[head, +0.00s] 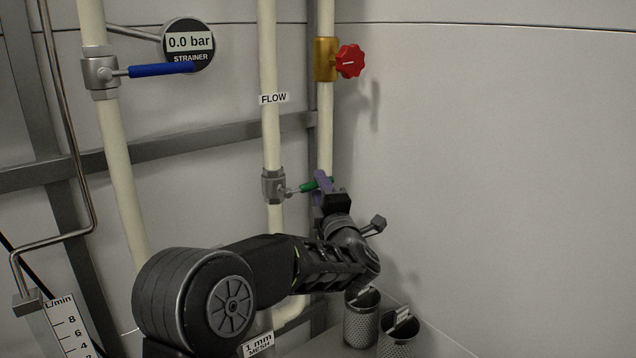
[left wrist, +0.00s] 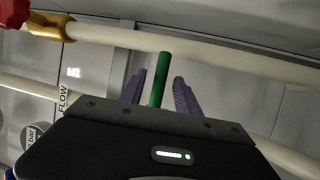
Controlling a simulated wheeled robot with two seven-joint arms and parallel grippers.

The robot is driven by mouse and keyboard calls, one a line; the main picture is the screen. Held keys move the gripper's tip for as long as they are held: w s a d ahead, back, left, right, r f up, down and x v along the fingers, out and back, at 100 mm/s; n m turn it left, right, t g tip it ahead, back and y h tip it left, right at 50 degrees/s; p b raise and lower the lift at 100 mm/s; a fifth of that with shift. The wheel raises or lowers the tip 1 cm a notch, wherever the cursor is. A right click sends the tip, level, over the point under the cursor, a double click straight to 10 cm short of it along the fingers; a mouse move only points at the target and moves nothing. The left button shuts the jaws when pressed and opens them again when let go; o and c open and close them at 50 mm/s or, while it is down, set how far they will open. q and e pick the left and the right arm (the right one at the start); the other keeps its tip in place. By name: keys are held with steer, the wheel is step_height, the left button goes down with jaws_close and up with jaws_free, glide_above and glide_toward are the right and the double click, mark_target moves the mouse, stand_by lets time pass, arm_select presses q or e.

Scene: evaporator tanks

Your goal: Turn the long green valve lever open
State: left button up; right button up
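The green valve lever (head: 308,187) sticks out to the right, tilted slightly up, from a grey metal valve (head: 274,186) on the pale pipe marked FLOW. My left gripper (head: 322,184) is at the lever's outer end. In the left wrist view the green lever (left wrist: 160,82) stands between the two purple fingers of my left gripper (left wrist: 158,92). The fingers are apart, with a gap visible on the lever's left side, so the gripper looks open around it. The lever's tip is partly hidden by the fingers in the head view. My right gripper is not in view.
A blue lever (head: 160,70) is on the left pipe, beside a STRAINER gauge (head: 189,43) reading 0.0 bar. A red knob (head: 350,61) on a brass valve is above the gripper. Mesh baskets (head: 361,322) stand below. Open space lies before the right wall.

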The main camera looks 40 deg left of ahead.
arm_select(q)
steer(key=shift+x, duration=1.05)
steer(key=shift+c, duration=0.3)
jaws_close()
steer(key=shift+f, duration=0.1)
